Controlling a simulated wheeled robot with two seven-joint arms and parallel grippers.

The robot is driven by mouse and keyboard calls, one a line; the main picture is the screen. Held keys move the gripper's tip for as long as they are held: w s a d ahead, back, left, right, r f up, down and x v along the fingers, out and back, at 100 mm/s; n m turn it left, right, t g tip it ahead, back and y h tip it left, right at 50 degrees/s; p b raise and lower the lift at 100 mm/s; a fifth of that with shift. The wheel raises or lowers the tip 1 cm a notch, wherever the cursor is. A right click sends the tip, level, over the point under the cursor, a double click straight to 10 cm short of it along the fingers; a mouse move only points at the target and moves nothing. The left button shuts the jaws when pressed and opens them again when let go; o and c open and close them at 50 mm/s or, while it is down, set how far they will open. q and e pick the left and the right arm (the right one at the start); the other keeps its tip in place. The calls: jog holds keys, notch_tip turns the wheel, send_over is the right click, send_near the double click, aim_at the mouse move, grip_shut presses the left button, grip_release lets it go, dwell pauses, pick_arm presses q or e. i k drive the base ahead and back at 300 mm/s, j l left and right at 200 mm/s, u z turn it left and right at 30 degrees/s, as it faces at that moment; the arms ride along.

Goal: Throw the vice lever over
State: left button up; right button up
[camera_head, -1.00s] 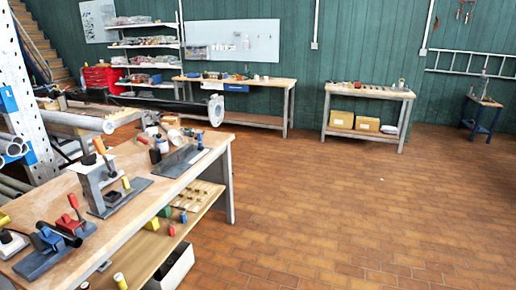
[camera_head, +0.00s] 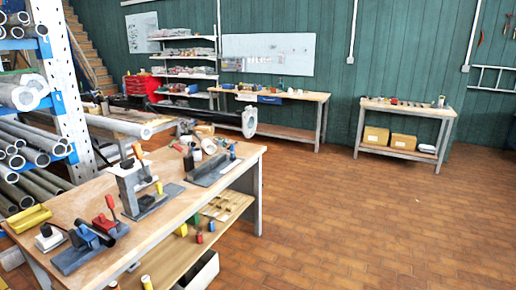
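On the near workbench (camera_head: 205,172) at left stands a small blue clamp or vice (camera_head: 86,238) on a dark base plate, with a dark cylinder lying at it. A red part with an upright red-tipped lever (camera_head: 110,203) stands right beside it; I cannot tell which of them the lever belongs to. Behind it is a grey upright fixture (camera_head: 133,190) on a plate, with an orange-red handle (camera_head: 137,151) standing up at its top and a yellow knob (camera_head: 159,187) at its front.
A rack of grey pipes (camera_head: 30,135) stands at far left. A second bench (camera_head: 405,108) with boxes stands at the back right. The tiled floor (camera_head: 370,220) is open in the middle and right.

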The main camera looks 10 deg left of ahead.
aim_at(109, 198)
jog(key=u, duration=1.3)
